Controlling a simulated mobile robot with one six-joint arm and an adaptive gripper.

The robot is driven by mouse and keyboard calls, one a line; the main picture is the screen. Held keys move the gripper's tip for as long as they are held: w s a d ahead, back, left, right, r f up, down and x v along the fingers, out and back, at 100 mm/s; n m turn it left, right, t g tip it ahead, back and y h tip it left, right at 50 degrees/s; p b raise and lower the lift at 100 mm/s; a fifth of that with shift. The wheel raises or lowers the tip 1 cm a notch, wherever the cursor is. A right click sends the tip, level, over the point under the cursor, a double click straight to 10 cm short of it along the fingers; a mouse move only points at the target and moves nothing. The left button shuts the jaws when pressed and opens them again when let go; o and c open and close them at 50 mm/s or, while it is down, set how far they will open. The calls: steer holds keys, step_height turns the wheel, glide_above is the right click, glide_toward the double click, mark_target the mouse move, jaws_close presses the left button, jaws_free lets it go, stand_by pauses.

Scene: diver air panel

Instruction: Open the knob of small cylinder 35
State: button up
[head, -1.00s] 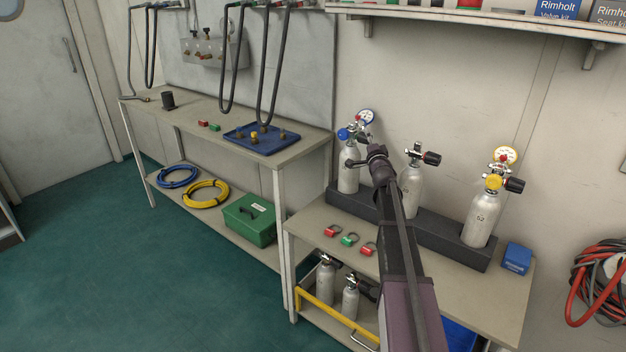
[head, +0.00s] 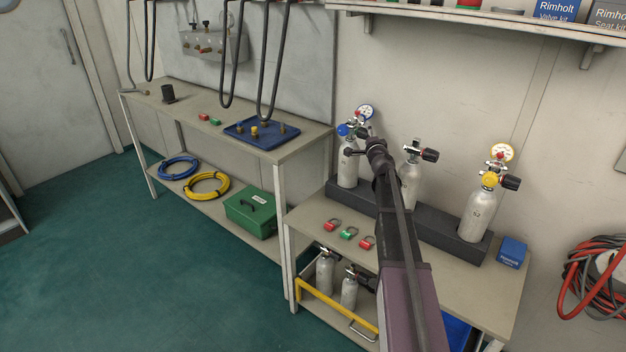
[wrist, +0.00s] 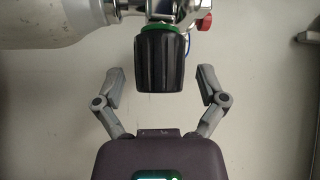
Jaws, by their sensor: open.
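Three silver cylinders stand in a dark rack (head: 455,240) on the right bench: a left one with a blue-rimmed gauge (head: 348,170), a middle one (head: 408,185) partly behind my arm, and a right one marked 52 (head: 478,215). I cannot read 35 on any. My gripper (wrist: 155,74) is open in the wrist view. A ribbed black knob (wrist: 162,65) with a green ring shows between its fingertips, with a gap on each side. The knob's cylinder (wrist: 45,22) is at the upper left. In the head view my arm's end is near the left cylinder, and its fingers are unclear.
Red and green padlocks (head: 349,233) lie before the rack, and a blue box (head: 512,252) sits at its right end. Two more cylinders (head: 325,273) stand on the lower shelf behind a yellow rail (head: 335,308). A wall shelf (head: 480,20) hangs above.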

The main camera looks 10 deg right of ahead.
steer(key=shift+r+m+p, duration=0.1)
steer(key=shift+m+p, duration=0.2)
steer(key=shift+p, duration=0.05)
steer(key=s+a, duration=0.2)
steer(key=s, duration=1.2)
steer(key=s+a+n+g+y+p, duration=0.3)
steer(key=a+n, duration=0.4)
steer(key=a, duration=0.4)
steer(key=s+a+f+n+g+y+p, duration=0.1)
steer(key=s+a+n+g+y+p, duration=0.3)
steer(key=a, duration=0.8)
steer(key=shift+s+f+n+g+y+p, duration=0.15)
steer(key=shift+s+n+g+y+p, duration=0.15)
steer(key=shift+n+g+y+p, duration=0.8)
steer(key=shift+a+n+t+h, duration=0.1)
steer(key=shift+n+t+h, duration=0.2)
steer(key=shift+h, duration=0.1)
